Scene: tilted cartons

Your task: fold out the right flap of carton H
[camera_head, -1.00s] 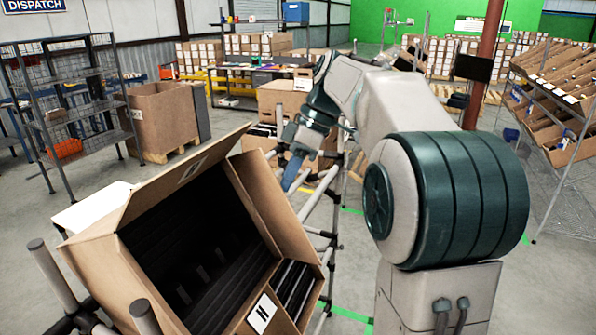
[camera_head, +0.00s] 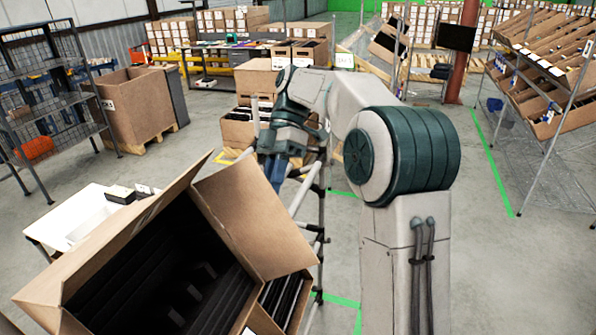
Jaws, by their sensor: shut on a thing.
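Carton H (camera_head: 52,290) is a tilted open brown carton at the lower left, with dark contents (camera_head: 165,275) inside. Its upper-left flap (camera_head: 140,222) stands up and out. Its right flap (camera_head: 250,215) is a broad brown panel angled up and out to the right from the opening. My gripper (camera_head: 275,178) is at the outer upper edge of this flap, with a bluish finger against the edge. The jaws are shut on the flap, though the grip itself is small and partly hidden. The carton's front label is mostly cut off at the bottom of the picture.
A grey pipe rack (camera_head: 320,215) stands just right of the carton, under my arm. A white table (camera_head: 85,212) lies behind left. A large carton on a pallet (camera_head: 135,108) and a wire shelf (camera_head: 45,90) stand further left.

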